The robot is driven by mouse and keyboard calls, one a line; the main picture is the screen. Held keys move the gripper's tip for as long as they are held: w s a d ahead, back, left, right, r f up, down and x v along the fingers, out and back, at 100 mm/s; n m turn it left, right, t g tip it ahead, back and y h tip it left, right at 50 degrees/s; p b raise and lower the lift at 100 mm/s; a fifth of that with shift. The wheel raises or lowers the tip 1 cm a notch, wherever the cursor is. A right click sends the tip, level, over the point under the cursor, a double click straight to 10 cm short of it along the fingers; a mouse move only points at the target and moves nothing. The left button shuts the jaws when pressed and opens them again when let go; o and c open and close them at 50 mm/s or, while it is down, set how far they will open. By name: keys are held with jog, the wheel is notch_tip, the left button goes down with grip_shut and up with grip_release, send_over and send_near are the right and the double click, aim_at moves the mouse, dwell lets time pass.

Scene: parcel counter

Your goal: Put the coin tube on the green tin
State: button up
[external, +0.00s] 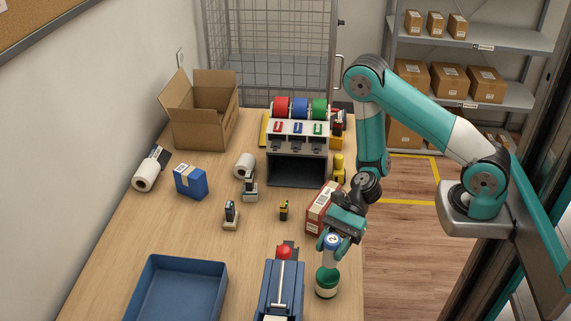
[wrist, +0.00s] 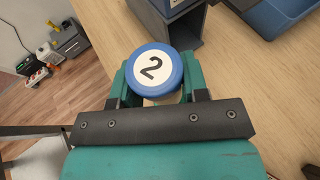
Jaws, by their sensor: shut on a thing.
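The green tin (external: 327,284) stands on the counter directly below the tube in the external view. I cannot tell whether the tube's bottom touches the tin's top. The tin is hidden in the wrist view.
A blue device with a red knob (external: 283,253) stands just left of the tin. A brown-red box (external: 319,214) is behind my gripper. A blue tray (external: 152,290) is at the front left. The counter's right edge is close to the tin.

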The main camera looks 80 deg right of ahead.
aim_at(330, 260)
jog(key=shift+f, duration=2.3)
jog(key=shift+f, duration=0.1)
jog(key=shift+f, duration=0.15)
jog(key=o, duration=1)
jog(key=shift+r, duration=0.2)
